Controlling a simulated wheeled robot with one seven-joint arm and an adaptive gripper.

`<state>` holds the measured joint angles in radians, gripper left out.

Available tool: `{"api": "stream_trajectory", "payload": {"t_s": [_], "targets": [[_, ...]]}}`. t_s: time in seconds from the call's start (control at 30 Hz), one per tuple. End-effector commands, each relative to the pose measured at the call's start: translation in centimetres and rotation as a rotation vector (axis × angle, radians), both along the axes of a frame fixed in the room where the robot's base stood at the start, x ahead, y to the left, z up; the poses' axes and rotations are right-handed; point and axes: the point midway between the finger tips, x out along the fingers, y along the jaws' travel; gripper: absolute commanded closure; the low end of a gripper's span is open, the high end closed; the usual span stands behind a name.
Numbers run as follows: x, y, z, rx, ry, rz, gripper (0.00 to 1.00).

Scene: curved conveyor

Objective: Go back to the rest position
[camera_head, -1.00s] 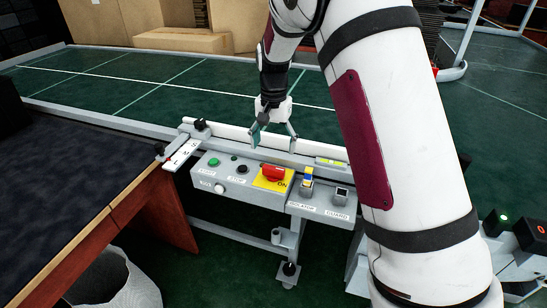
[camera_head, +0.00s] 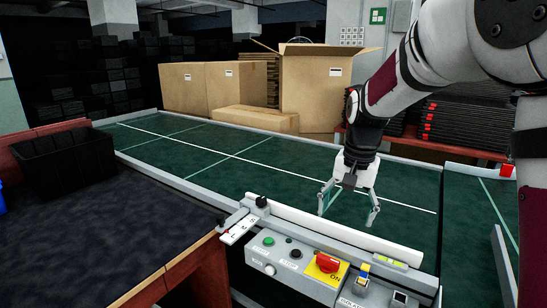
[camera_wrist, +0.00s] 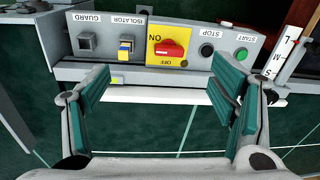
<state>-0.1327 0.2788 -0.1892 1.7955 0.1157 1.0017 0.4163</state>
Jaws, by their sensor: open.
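My gripper (camera_head: 348,203) hangs over the near edge of the green conveyor belt (camera_head: 290,160), fingers pointing down. Its two fingers are spread wide, with nothing between them. In the wrist view, my gripper (camera_wrist: 165,95) shows its green pads apart, facing the control panel (camera_wrist: 130,45). The panel carries a red switch (camera_head: 327,262) on a yellow plate, a green start button (camera_head: 268,241), a black stop button (camera_head: 296,254) and a blue and yellow isolator switch (camera_head: 363,272). The fingers are apart from the panel's switches.
A dark worktable (camera_head: 110,215) with a black bin (camera_head: 65,160) stands at the left. Cardboard boxes (camera_head: 315,95) stand behind the belt. A white rail (camera_head: 330,232) and a size lever plate (camera_head: 240,228) border the panel. The middle of the belt is clear.

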Motion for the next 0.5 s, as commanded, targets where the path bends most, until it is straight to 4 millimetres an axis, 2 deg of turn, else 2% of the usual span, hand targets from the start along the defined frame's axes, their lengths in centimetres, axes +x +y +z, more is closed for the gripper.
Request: {"api": "stream_trajectory", "payload": {"t_s": [0.03, 0.2, 0.3, 0.5], "targets": [[-2.1, -0.1, 2.5, 0.006, -0.022, 0.024, 0.22], [-8.6, -0.1, 7.6, 0.007, -0.081, 0.122, 0.22], [-12.6, -0.1, 10.0, -0.001, -0.116, 0.181, 0.22], [-20.6, 0.0, 13.3, -0.036, -0.185, 0.300, 0.22]]}}
